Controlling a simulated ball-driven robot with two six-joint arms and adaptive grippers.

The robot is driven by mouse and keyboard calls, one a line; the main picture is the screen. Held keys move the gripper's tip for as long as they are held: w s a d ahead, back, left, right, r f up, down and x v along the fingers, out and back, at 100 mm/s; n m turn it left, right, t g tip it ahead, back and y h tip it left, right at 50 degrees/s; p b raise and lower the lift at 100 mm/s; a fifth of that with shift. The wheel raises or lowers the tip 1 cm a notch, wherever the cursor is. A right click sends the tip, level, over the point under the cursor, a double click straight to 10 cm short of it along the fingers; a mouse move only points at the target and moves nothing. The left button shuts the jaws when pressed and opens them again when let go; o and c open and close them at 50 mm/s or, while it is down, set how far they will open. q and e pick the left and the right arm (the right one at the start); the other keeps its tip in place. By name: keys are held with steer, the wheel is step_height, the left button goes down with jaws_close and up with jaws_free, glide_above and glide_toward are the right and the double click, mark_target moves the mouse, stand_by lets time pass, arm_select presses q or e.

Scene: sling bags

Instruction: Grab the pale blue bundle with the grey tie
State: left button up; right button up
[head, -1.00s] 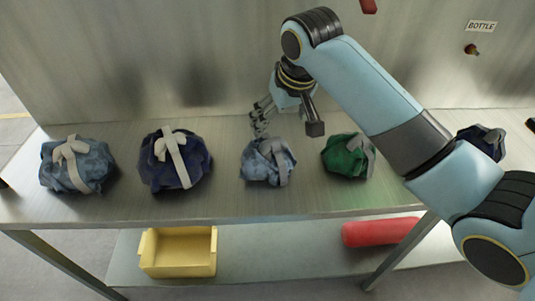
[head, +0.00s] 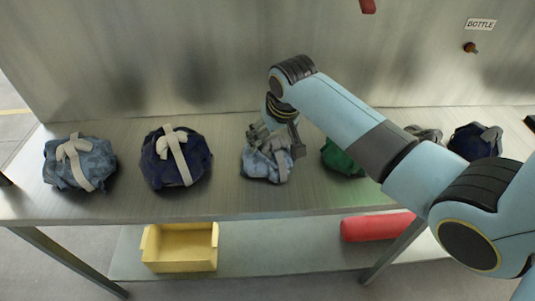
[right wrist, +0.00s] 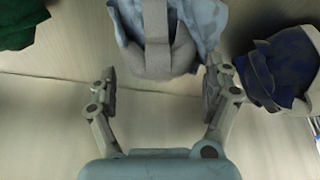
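A pale blue bundle (head: 262,167) with a grey tie sits on the metal bench near its middle. In the head view my right gripper (head: 272,146) is right over its top and hides part of it. The right wrist view shows the same bundle (right wrist: 196,22) at the top, with its grey tie (right wrist: 157,50) running down the middle. There my right gripper (right wrist: 160,75) is open, one finger on each side of the bundle's near end. I cannot tell if the fingers touch it. My left gripper is not in view.
Another pale blue bundle (head: 97,160) with a beige tie is at far left, beside a dark blue one (head: 160,173). A green bundle (head: 336,157) is close right, partly hidden by my arm. Farther right is another dark blue bundle (head: 468,142). Below are a yellow bin (head: 180,262) and a red roll (head: 375,227).

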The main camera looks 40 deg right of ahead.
steer(key=c, duration=1.6)
jaws_close()
steer(key=shift+w+r, duration=0.1)
steer(key=shift+r, duration=0.05)
